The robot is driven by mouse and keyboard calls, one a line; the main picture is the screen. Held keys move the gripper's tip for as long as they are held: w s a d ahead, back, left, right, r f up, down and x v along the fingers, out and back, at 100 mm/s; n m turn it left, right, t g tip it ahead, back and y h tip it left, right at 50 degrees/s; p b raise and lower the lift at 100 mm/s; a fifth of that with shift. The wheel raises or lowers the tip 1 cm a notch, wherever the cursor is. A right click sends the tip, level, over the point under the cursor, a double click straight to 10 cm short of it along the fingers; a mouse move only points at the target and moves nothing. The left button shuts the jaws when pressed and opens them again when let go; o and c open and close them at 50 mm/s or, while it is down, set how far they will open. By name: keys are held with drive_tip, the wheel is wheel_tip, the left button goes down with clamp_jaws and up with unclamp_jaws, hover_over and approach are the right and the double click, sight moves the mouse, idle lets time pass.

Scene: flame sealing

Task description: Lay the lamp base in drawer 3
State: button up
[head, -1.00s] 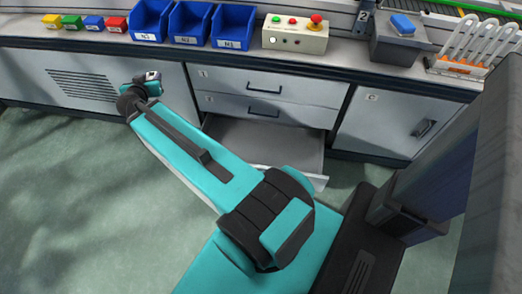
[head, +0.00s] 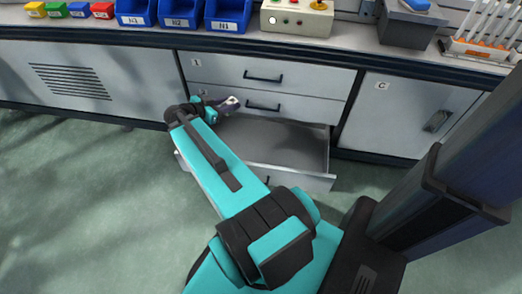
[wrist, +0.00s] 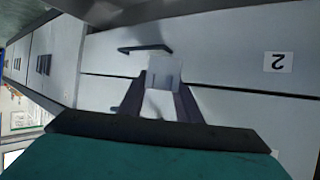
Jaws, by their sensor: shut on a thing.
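The lamp base (wrist: 164,74) is a small pale grey piece with a squarish top. My gripper (wrist: 160,103) is shut on it, with a dark finger on each side. In the head view my gripper (head: 228,106) is over the left rear part of the open bottom drawer (head: 310,160), in front of the drawer marked 2. The held lamp base shows there as a small pale tip (head: 232,100). The bottom drawer is pulled out, and its visible floor is bare. My arm hides its left part, and its number is not visible.
Drawer 1 (head: 300,78) and drawer 2 (head: 300,109) above are closed; the drawer 2 label (wrist: 278,62) shows in the wrist view. Cabinet C (head: 400,118) is closed at right. Blue bins (head: 180,14) and a button box (head: 297,18) stand on the bench above.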

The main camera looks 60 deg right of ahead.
drive_tip(key=s+d+f+m+g+y+b, duration=0.1)
drive_tip(key=s+d+f+m+g+b, duration=0.1)
drive_tip(key=s+f+m+g+b, duration=0.25)
drive_tip(key=s+d+f+m+g+y+b, duration=0.1)
drive_tip(key=s+d+f+y+b, duration=0.15)
drive_tip(key=s+f, duration=0.4)
drive_tip(key=m+g+y+b, duration=0.4)
drive_tip(key=m+b, duration=0.2)
drive_tip(key=b, duration=0.2)
hover_over(290, 164)
wheel_tip(290, 164, down, 7)
drive_tip(key=shift+s+d+r, duration=0.1)
drive_tip(key=shift+f+b, duration=1.15)
drive_tip(key=shift+f, duration=1.35)
drive_tip(key=shift+f, duration=0.1)
drive_tip(key=shift+f+b, duration=1.1)
drive_tip(key=shift+f, duration=1.3)
drive_tip(key=shift+f, duration=0.15)
